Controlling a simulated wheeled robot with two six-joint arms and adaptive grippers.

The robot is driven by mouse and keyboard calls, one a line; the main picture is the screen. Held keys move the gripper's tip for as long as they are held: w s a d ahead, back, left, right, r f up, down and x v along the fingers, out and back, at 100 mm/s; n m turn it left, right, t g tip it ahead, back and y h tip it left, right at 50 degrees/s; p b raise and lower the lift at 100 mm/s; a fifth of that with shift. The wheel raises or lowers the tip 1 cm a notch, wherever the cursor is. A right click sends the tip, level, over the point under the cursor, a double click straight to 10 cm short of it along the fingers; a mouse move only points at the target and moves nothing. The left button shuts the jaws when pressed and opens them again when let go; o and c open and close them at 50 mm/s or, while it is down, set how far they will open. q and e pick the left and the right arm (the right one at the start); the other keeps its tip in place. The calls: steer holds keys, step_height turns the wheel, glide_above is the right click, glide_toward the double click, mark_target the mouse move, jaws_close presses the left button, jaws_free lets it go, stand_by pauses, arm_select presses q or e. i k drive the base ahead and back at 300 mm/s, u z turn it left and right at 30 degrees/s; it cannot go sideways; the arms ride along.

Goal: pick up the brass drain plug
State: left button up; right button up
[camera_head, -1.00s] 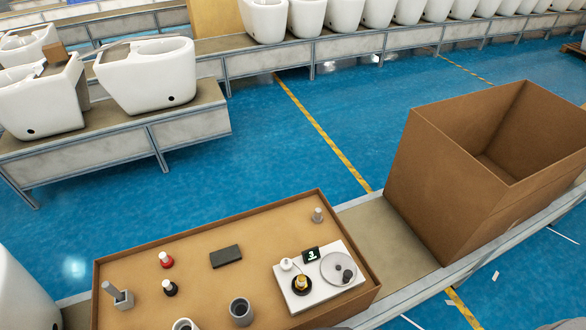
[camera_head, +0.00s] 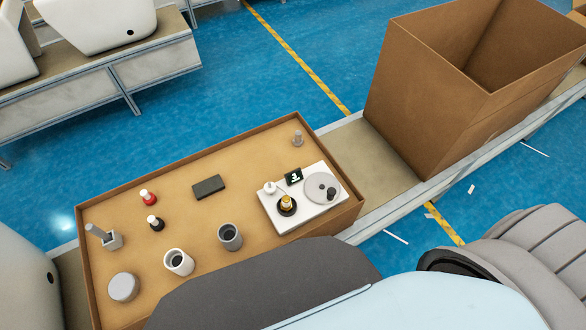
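The brass drain plug (camera_head: 287,202) stands upright in a black round base on a white board (camera_head: 311,212) at the right end of a shallow brown tray. A small white round piece (camera_head: 270,187), a dark green sign (camera_head: 293,176) and a grey disc (camera_head: 316,186) with a dark knob are on the same board. Neither of my grippers shows in the view. Large dark and pale blue shapes, which seem to be parts of my own body, cover the bottom of the picture and the tray's near right edge.
The brown tray (camera_head: 180,166) also holds red and black bottles, a dark block (camera_head: 209,187), cups, a grey round lid (camera_head: 124,287) and a grey peg (camera_head: 298,138). A large open cardboard box (camera_head: 425,115) stands on the conveyor to the right. Bare belt (camera_head: 365,160) lies between them.

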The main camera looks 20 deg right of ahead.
mark_target(287, 204)
steer(key=u, duration=1.65)
steer(key=k, duration=1.8)
steer(key=z, duration=2.05)
steer(key=i, duration=0.45)
